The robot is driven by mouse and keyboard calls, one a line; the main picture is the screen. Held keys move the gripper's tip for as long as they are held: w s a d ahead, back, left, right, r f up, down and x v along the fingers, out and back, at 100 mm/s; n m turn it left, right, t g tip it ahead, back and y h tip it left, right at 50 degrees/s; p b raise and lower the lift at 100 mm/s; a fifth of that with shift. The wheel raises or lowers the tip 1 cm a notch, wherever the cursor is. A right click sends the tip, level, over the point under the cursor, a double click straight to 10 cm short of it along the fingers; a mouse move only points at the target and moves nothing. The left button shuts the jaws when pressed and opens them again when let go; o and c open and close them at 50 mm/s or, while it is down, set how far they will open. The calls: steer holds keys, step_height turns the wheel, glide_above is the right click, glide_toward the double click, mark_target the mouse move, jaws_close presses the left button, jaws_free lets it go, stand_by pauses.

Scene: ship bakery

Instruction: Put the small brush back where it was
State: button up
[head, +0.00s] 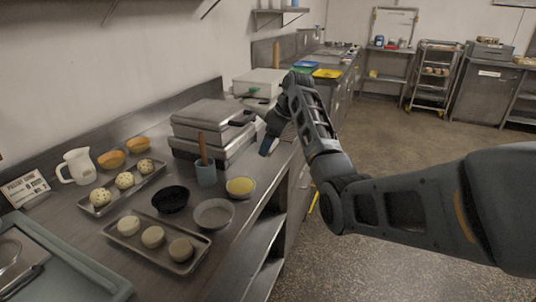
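A blue-grey cup (206,174) stands on the steel counter, in front of the waffle-iron-like appliance. A brown wooden handle (202,148) stands upright in it. Its lower end is hidden in the cup, so I cannot tell whether it is the small brush. No other brush shows clearly. My gripper (267,150) points down near the counter's right edge, to the right of the cup and apart from it, beside the appliance. Its fingers are small and partly hidden by my arm. I cannot tell whether it is open, shut or holding something.
The grey metal appliance (213,113) stands behind the cup. A yellow-filled bowl (240,187), a grey bowl (214,215) and a black bowl (171,199) surround the cup's front. A tray of pale rounds (197,264) lies nearer. A white jug (77,166) stands left. Open floor lies right.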

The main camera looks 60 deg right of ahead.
mark_target(268, 163)
steer(key=shift+w+a+f, duration=0.1)
steer(key=shift+w+f, duration=0.2)
steer(key=shift+w, duration=0.15)
steer(key=shift+f+p, duration=0.3)
steer(key=shift+f, duration=1.7)
steer(key=shift+f, duration=0.1)
steer(key=o, duration=0.7)
steer(key=shift+o, duration=0.2)
steer(key=b+v, duration=0.1)
steer(key=v, duration=1.1)
